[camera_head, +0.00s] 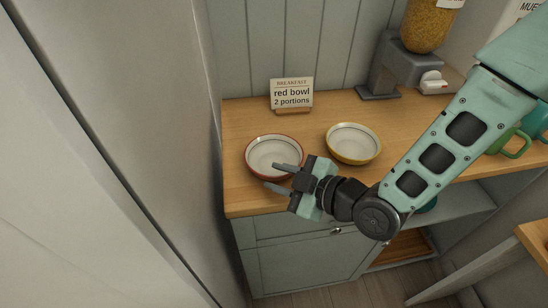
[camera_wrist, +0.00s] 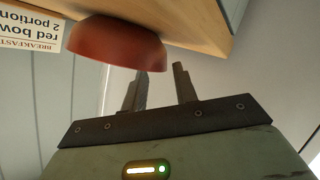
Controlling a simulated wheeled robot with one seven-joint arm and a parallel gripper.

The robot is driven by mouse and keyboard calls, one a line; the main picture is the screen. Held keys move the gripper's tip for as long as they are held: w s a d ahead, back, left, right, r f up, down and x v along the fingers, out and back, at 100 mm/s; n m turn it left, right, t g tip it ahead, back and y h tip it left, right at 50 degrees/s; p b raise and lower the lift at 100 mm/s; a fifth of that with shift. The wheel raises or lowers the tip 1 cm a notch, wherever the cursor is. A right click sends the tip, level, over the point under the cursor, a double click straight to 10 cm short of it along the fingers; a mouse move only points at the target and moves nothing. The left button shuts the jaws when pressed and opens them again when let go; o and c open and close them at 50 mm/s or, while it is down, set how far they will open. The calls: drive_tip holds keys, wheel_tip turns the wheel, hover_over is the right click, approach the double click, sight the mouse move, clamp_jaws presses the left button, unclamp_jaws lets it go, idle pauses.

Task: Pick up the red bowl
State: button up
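The red bowl (camera_head: 267,153) stands upright on the wooden worktop, near its left front edge, with a pale inside. In the wrist view, which is upside down, its red outer wall (camera_wrist: 115,42) shows at the upper left. My gripper (camera_head: 278,177) is at the bowl's front right, its fingers apart with nothing between them. One finger overlaps the bowl in the head view; I cannot tell whether it touches. In the wrist view the open fingers (camera_wrist: 162,88) point toward the worktop edge, with the bowl beyond the left one.
A yellow bowl (camera_head: 353,155) stands to the right of the red one. A sign (camera_head: 292,94) reading "red bowl, 2 portions" stands behind. A grain dispenser (camera_head: 400,70) is at the back right, and green mugs (camera_head: 516,146) are at the right. A tall pale panel (camera_head: 130,90) borders the left.

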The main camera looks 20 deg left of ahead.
sight(267, 174)
drive_tip(key=shift+p+x, duration=0.45)
drive_tip(key=shift+x, duration=1.5)
drive_tip(key=shift+w+d, duration=0.1)
clamp_jaws()
